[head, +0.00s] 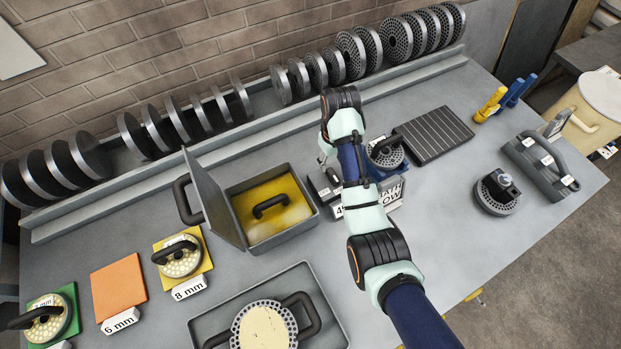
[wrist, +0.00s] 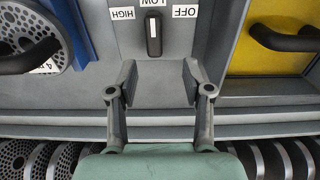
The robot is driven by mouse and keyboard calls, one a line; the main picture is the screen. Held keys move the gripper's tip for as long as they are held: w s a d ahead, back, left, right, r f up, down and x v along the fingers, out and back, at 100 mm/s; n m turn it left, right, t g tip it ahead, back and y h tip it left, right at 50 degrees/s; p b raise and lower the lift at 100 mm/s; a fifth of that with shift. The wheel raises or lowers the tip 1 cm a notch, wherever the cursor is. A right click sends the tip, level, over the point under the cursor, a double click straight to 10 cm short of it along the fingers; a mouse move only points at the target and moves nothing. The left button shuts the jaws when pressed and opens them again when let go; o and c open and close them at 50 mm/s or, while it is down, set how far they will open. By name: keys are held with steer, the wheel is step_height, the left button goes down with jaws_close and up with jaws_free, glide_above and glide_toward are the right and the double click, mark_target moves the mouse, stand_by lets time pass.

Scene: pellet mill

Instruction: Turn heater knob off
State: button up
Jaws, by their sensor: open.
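The heater knob (wrist: 153,35) is a dark bar on a grey panel (wrist: 180,50), at the top middle of the wrist view. White labels surround it, upside down: HIGH on the left, LOW above and OFF on the right. The bar stands in line with the LOW label. My gripper (wrist: 158,75) is open and empty, its two fingers apart below the knob in the wrist view and not touching it.
A lidded grey box (head: 286,225) with a yellow inside stands left of the heater. A perforated die with a handle (head: 386,152) sits behind it. A ribbed dark plate (head: 434,135) lies to the right. A rack (head: 245,140) of several dies runs along the wall.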

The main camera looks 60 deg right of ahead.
mark_target(333, 175)
steer(key=shift+s+d+f, duration=0.2)
steer(key=shift+s, duration=0.2)
step_height(333, 175, down, 8)
steer(key=shift+r, duration=0.15)
jaws_close()
